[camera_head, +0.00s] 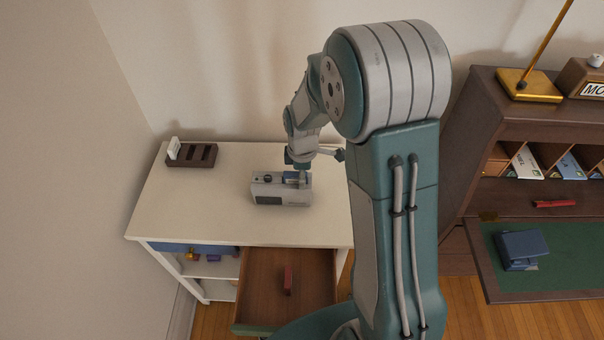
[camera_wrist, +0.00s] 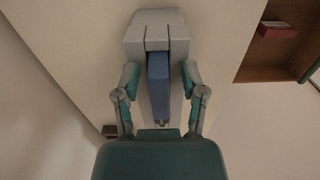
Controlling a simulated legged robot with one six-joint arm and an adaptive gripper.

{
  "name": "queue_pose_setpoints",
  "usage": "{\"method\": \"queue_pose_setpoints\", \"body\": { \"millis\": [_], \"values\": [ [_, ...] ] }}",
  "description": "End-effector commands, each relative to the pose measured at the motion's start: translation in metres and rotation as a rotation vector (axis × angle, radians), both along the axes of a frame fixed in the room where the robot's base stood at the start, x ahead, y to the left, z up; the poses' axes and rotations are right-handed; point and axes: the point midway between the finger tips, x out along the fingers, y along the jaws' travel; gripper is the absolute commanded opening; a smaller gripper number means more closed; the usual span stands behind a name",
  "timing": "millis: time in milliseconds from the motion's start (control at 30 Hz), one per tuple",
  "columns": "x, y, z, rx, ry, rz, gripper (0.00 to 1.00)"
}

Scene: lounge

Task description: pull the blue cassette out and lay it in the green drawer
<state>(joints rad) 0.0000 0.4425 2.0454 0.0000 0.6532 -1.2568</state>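The blue cassette (camera_head: 294,175) sits in the top of a grey player (camera_head: 281,198) on the white cabinet. It shows in the wrist view (camera_wrist: 158,80) as a long blue block standing in the grey body. My gripper (camera_wrist: 160,76) is over the player with one finger on each side of the cassette, a gap showing on both sides. The gripper is open and holds nothing. The green drawer (camera_head: 312,262) is pulled out below the cabinet top, and a dark red object (camera_head: 288,280) lies inside it. My arm hides part of the drawer's right side and front.
A dark slotted rack (camera_head: 190,158) with a white item in it stands at the cabinet's back left. Small coloured things lie on the shelf beneath. A dark desk (camera_head: 520,110) with a blue box (camera_head: 522,249) stands at the right. The cabinet's middle left is clear.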

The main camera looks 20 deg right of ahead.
Motion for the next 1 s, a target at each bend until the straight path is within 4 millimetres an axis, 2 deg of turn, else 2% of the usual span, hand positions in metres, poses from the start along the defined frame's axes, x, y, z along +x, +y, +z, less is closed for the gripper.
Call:
{"method": "queue_pose_setpoints", "body": {
  "millis": [33, 67, 100, 133, 1000],
  "values": [
    [0.0, 0.0, 0.0, 0.0, 0.0, 0.0, 0.36],
    [0.0, 0.0, 0.0, 0.0, 0.0, 0.0, 0.23],
    [0.0, 0.0, 0.0, 0.0, 0.0, 0.0, 0.05],
    [0.0, 0.0, 0.0, 0.0, 0.0, 0.0, 0.0],
    [0.0, 0.0, 0.014, 0.0, -0.001, 0.0, 0.0]
  ]
}}
